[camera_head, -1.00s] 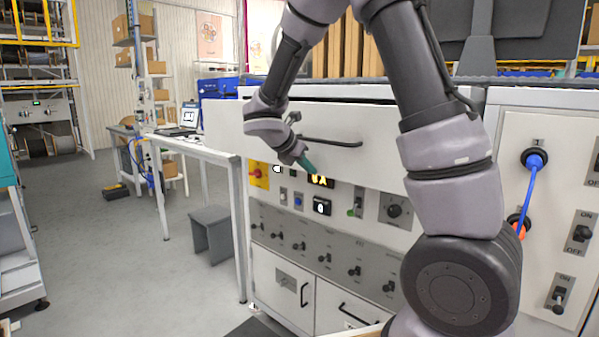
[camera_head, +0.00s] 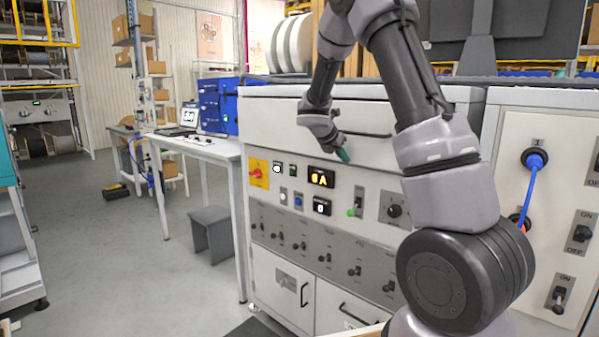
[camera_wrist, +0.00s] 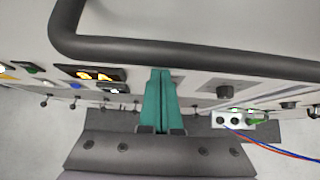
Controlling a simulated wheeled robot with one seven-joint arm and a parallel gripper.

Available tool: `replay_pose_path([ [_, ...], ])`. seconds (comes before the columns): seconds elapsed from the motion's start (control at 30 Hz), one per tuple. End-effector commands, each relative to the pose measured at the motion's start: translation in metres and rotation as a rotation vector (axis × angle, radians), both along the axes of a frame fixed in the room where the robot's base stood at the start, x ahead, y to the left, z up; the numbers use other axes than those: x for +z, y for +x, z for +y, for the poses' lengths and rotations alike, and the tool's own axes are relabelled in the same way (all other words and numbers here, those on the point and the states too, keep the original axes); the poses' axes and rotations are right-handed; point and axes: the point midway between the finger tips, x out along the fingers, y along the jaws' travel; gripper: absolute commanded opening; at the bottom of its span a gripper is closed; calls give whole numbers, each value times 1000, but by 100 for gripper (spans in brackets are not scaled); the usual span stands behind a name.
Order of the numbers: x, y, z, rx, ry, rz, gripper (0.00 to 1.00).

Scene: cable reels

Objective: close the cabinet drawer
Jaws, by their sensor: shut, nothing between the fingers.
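The cabinet's wide white top drawer (camera_head: 272,122) sits flush or nearly flush with the cabinet front in the head view. Its dark bar handle (camera_head: 374,135) is partly hidden behind my gripper. My gripper (camera_head: 345,156) is in front of the drawer, with its green fingertips pointing down and to the right, near the drawer's lower edge. In the wrist view the green fingers (camera_wrist: 158,100) are together and empty. The dark handle (camera_wrist: 190,50) crosses that view beyond the fingertips, not between them. I cannot tell whether my gripper touches the drawer.
Below the drawer is a panel with a red knob (camera_head: 257,173), lit displays (camera_head: 321,178) and several switches. A panel with a blue cable (camera_head: 530,185) stands at the right. A white table (camera_head: 190,143) and grey stool (camera_head: 210,232) stand left. The floor further left is mostly clear.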

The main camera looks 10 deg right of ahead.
Motion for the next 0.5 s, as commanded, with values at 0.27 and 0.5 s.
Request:
replay_pose_path([
  [0.27,0,18,-24,0,-1,1,0],
  [0.5,0,23,-32,-1,0,-1,0],
])
